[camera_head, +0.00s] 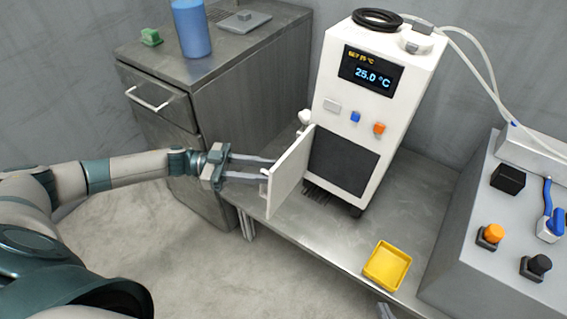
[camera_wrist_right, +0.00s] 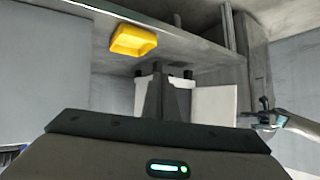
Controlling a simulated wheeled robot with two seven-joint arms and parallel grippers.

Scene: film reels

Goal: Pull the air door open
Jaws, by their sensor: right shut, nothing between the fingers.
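The white air door (camera_head: 291,172) on the front of the white unit (camera_head: 376,118) stands swung outward, with a dark opening (camera_head: 343,160) behind it. My left gripper (camera_head: 267,171) comes in from the left. Its two fingers are apart, and their tips are at the door's outer side, by a small light handle-like part. Whether they touch it is unclear. My right gripper (camera_wrist_right: 165,80) shows in the right wrist view, its fingers together and empty. A white panel there, probably the door (camera_wrist_right: 214,105), stands beside it, with my left gripper further right.
A yellow tray (camera_head: 387,266) lies near the metal bench's front edge. A grey control box (camera_head: 500,235) with knobs stands at the right. A metal cabinet (camera_head: 240,87) with a blue cylinder (camera_head: 191,28) on top is at the left. The floor in front is clear.

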